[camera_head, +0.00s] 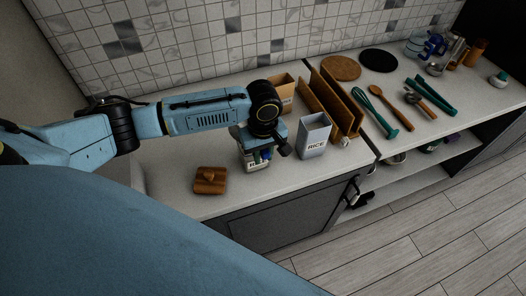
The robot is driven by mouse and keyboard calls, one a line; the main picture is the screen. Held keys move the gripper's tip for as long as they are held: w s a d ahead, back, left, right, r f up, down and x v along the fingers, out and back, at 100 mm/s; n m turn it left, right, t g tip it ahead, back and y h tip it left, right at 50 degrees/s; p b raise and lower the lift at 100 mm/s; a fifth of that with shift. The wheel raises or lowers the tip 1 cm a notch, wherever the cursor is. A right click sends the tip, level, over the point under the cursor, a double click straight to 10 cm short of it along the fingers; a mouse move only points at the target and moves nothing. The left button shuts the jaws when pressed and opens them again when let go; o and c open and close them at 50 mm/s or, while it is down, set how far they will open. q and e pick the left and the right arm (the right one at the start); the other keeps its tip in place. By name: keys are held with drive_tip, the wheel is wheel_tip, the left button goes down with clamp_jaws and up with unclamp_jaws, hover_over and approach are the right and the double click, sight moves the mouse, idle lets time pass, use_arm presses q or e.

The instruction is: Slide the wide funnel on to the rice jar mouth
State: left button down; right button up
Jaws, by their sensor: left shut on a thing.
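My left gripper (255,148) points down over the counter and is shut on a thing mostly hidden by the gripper. A small dark blue bit shows at its lower right; it may be the wide funnel, but its shape cannot be made out. A clear jar (254,166) with a pale label stands directly below the gripper, its mouth hidden; it looks like the rice jar. I cannot tell whether the held thing touches the jar. A white open-topped box marked RICE (314,142) stands to the right. My right gripper is not in view.
A tan box (282,92) and wooden boards (336,104) stand behind. A green whisk (377,112) and other utensils lie right. The counter's front edge is close to the jar.

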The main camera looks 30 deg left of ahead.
use_arm(q)
drive_tip(key=shift+s+f, duration=0.1)
idle(0.3)
drive_tip(key=c, duration=1.2)
unclamp_jaws()
drive_tip(key=shift+o, duration=0.2)
wheel_tip(320, 180, up, 14)
drive_tip(key=shift+f, duration=0.25)
drive_tip(key=shift+d+f, duration=0.1)
